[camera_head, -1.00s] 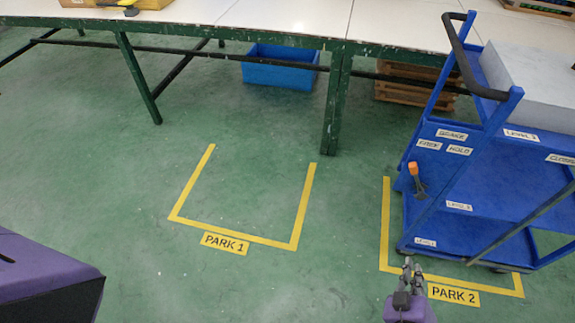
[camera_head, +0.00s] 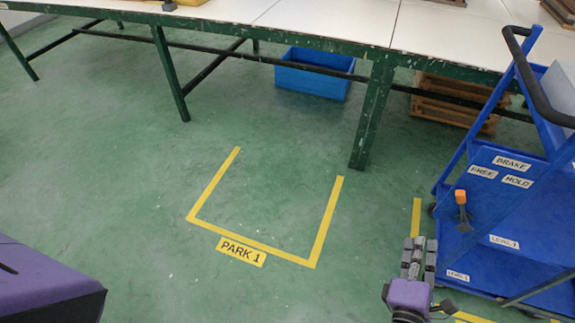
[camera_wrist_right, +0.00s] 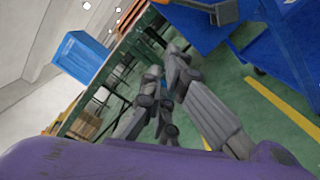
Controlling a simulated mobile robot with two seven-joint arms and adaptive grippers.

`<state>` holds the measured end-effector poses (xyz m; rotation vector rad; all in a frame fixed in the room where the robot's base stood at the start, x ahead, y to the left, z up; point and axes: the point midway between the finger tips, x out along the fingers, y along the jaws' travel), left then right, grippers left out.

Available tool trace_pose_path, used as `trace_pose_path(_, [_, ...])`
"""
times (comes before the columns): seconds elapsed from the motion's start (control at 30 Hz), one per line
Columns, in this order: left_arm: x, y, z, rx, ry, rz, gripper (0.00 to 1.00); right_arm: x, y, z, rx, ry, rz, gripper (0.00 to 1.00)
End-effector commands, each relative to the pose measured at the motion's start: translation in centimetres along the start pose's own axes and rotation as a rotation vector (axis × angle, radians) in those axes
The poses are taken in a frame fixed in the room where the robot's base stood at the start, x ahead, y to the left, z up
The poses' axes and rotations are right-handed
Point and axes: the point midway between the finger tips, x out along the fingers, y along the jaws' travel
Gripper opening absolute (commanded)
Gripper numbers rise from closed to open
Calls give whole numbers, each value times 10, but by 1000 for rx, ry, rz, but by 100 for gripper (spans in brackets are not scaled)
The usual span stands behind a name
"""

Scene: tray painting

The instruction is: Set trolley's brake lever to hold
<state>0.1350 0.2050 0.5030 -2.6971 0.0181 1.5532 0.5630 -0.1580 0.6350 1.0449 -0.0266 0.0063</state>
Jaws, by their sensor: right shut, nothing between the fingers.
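The blue trolley (camera_head: 507,215) stands at the right in the head view, partly cut off by the frame edge. Its brake lever (camera_head: 462,208) has an orange tip and a dark base and stands roughly upright on the trolley's left side. The labels BRAKE, FREE (camera_head: 482,172) and HOLD (camera_head: 517,182) are above it; the tip is below the FREE label. My right gripper (camera_head: 420,243) is shut and empty, to the left of and below the lever, apart from it. My left gripper is not in view.
A green-framed table (camera_head: 300,38) spans the back. A blue bin (camera_head: 315,82) and wooden pallets (camera_head: 455,105) are under it. A yellow outline marked PARK 1 (camera_head: 240,252) lies on clear floor. The trolley's black handle (camera_head: 535,75) is at the far right.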

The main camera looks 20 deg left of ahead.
Motion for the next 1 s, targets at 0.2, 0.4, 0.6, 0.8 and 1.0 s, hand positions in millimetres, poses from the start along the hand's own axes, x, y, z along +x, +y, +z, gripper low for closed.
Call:
trace_pose_path(0.2, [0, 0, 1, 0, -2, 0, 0, 14, 0, 0, 1, 0, 2, 0])
trace_pose_path(0.4, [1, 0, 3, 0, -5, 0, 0, 53, 1, 0, 1, 0, 3, 0])
trace_pose_path(0.6, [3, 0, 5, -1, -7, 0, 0, 96, 0, 0, 3, 0, 2, 0])
trace_pose_path(0.8, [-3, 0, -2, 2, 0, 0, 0, 107, 1, 26, -2, -1, 2, 0])
trace_pose_path(1.0, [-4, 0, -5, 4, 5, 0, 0, 110, 0, 38, 2, 0, -1, 0])
